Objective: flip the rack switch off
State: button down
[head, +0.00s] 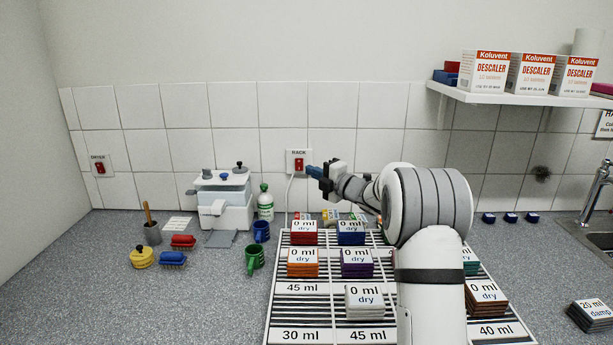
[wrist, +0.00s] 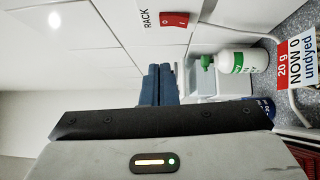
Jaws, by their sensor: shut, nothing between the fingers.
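The rack switch (head: 298,165) is a red rocker on a white plate labelled RACK, on the tiled wall behind the counter. It also shows, turned sideways, at the top of the wrist view (wrist: 174,19), with O and I marks. I cannot tell which half is pressed in. My gripper (head: 311,171) is just right of the switch in the head view, its blue fingers pointing at the wall. In the wrist view the blue fingertips (wrist: 160,72) are together and empty. Whether they touch the switch plate is not clear.
A slatted rack (head: 300,335) with several labelled stacks lies below my arm. A second red switch (head: 99,168) is on the wall at left. A white machine (head: 224,200), a green-labelled bottle (head: 265,203) and mugs (head: 255,259) stand left of the rack. A shelf (head: 520,97) holds descaler boxes.

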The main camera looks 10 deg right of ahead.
jog(key=v, duration=0.6)
jog(key=shift+r+b, duration=0.3)
jog(key=shift+b, duration=0.05)
jog(key=s+d+m+g+h+p, duration=0.2)
jog(key=s+d+m+g+h, duration=0.15)
jog(key=s+m+h, duration=1.2)
jog(key=s+a+f+m+g+y, duration=0.1)
jog(key=s+a+f+m+g, duration=0.1)
jog(key=s, duration=0.7)
jog(key=s+a+f+m+g+y, duration=0.2)
jog(key=s+f+m+g, duration=0.1)
jog(key=s, duration=0.7)
jog(key=s+a+f+m+g+y, duration=0.1)
jog(key=s+a+f+m+g, duration=0.1)
jog(key=s, duration=0.8)
notch_tip(320, 180, down, 2)
jog(key=m+g, duration=0.1)
jog(key=m, duration=0.2)
jog(key=shift+s+a+p, duration=0.15)
jog(key=shift+s+p, duration=0.1)
jog(key=shift+p, duration=0.15)
jog(key=shift+f+g+y, duration=0.1)
jog(key=shift+g+y, duration=0.15)
